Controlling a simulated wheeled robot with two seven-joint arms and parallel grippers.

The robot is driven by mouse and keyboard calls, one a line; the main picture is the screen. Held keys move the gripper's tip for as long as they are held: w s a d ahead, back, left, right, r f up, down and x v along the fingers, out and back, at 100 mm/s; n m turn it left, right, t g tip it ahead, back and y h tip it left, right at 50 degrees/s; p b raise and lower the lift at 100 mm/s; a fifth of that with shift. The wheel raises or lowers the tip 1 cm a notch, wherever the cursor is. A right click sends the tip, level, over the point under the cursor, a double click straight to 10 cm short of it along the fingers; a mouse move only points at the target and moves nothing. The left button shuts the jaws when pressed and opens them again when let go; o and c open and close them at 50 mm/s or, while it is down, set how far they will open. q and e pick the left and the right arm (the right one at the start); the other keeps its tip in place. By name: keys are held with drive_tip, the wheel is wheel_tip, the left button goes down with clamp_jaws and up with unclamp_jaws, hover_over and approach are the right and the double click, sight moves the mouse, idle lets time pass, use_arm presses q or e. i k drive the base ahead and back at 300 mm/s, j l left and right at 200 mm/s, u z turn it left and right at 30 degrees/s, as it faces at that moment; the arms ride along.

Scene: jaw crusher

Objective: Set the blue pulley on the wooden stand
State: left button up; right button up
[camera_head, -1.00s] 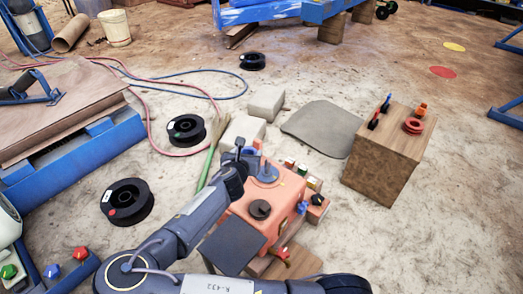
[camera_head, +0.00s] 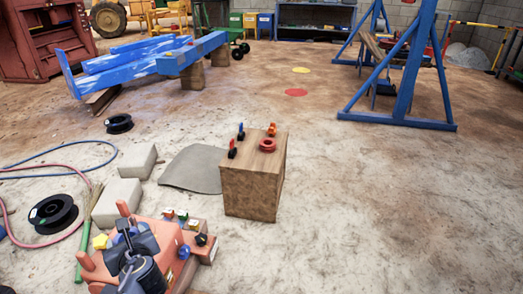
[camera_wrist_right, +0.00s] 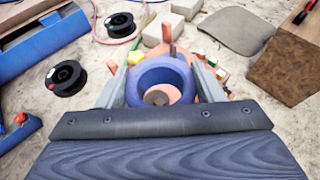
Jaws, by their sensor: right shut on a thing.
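The blue pulley (camera_wrist_right: 150,75) is a thick ring between the two fingers of my right gripper (camera_wrist_right: 160,90) in the right wrist view. The gripper is shut on it, above the orange machine (camera_head: 182,236). In the head view my right gripper (camera_head: 128,232) hides most of the pulley. The wooden stand (camera_head: 250,192) is a block to the right of the machine, apart from the gripper; it also shows at the right of the wrist view (camera_wrist_right: 285,68). A red ring (camera_head: 268,145) and several small coloured pieces stand on its top. My left gripper is not in view.
Pale blocks (camera_head: 118,203), a grey mat (camera_head: 194,169) and a green-handled broom (camera_head: 83,240) lie beside the machine and stand. Black spools (camera_head: 54,214) and hoses lie left. Blue frames (camera_head: 405,75) stand behind; the floor right of the stand is clear.

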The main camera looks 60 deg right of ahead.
sight(263, 163)
drive_tip(key=k+l, duration=0.1)
drive_tip(key=l, duration=0.3)
drive_tip(key=k+l, duration=0.15)
drive_tip(key=l, duration=0.25)
drive_tip(key=k+l, duration=0.1)
drive_tip(key=l, duration=0.25)
drive_tip(key=k+l, duration=0.1)
drive_tip(key=l, duration=0.3)
drive_tip(key=i+l, duration=0.15)
drive_tip(key=l, duration=0.25)
drive_tip(key=i+l, duration=0.1)
drive_tip(key=l, duration=0.3)
drive_tip(key=i+l, duration=0.15)
drive_tip(key=l, duration=0.25)
